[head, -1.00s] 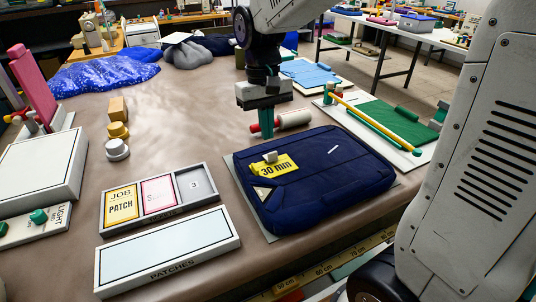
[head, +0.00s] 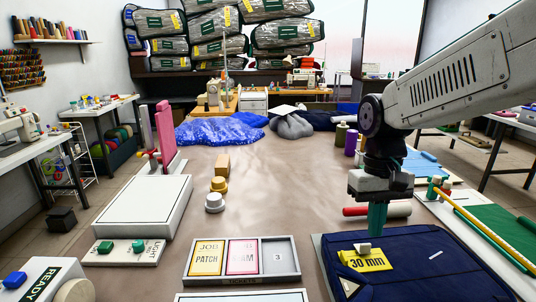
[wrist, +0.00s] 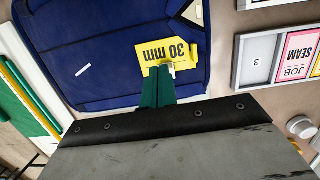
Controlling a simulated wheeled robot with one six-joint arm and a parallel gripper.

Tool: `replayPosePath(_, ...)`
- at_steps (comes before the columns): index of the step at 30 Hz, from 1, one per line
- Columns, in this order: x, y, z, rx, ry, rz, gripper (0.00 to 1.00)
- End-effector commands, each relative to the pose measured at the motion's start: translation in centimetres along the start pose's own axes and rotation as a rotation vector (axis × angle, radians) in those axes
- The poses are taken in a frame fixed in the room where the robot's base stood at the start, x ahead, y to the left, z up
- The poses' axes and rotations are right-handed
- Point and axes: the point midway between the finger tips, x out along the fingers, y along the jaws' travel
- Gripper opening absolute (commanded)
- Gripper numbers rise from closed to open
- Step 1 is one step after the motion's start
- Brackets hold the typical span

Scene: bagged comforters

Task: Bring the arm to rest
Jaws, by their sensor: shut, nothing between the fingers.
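My gripper (head: 377,216) hangs pointing down from my arm on the right of the head view, above the back edge of a dark blue padded bag (head: 410,275). Its green fingers are shut with nothing between them. In the wrist view the green fingers (wrist: 158,86) show over the blue bag (wrist: 105,50), close to a yellow "30 mm" tag (wrist: 168,52). The tag also shows on the bag in the head view (head: 366,261). I cannot tell the exact gap between the fingertips and the bag.
A job tray (head: 243,278) with cards and a "3" slot lies left of the bag. A red-ended roll (head: 385,210) and a green board with a yellow rod (head: 490,232) are near my gripper. Blue fabric (head: 215,131) lies farther back.

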Motion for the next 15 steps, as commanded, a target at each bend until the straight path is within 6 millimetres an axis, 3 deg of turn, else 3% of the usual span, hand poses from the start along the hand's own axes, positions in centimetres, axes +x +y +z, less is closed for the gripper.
replayPosePath(3,0.1,0.6,4.5,-0.002,0.039,0.000,0.00)
replayPosePath(9,0.9,1.5,11.5,0.004,0.132,0.000,0.00)
replayPosePath(15,1.8,1.9,15.6,0.019,0.224,0.001,0.00)
